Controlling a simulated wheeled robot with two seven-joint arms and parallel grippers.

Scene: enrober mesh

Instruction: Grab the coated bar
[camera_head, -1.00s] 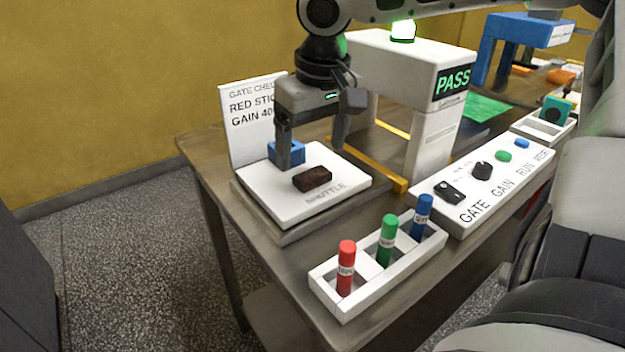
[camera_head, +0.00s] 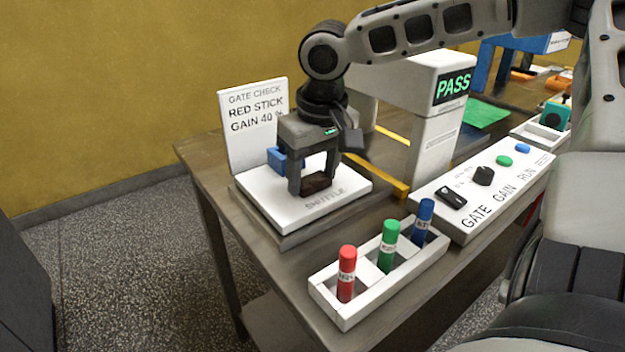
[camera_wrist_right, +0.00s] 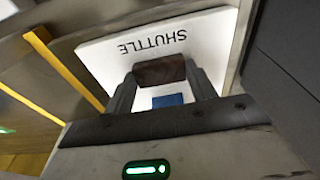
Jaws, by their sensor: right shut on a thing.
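The coated bar (camera_head: 316,183) is a dark brown block on the white shuttle plate (camera_head: 347,189). My right gripper (camera_head: 311,188) reaches down over it with a finger on each side, shut on it. In the right wrist view the bar (camera_wrist_right: 160,71) spans between the two fingertips of the right gripper (camera_wrist_right: 160,78), in front of the SHUTTLE lettering. The bar looks to be at or just above the plate; I cannot tell which. A blue block (camera_head: 278,160) stands behind the bar, partly hidden by the gripper, and shows in the right wrist view (camera_wrist_right: 168,100). My left gripper is not in view.
A gate-check sign (camera_head: 256,115) stands behind the plate. The white gate arch (camera_head: 436,125) reads PASS. A white rack (camera_head: 350,318) holds red (camera_head: 346,275), green (camera_head: 388,247) and blue (camera_head: 423,220) sticks in front. A control panel (camera_head: 510,200) lies to the right, with a yellow rail (camera_head: 380,178) beside the plate.

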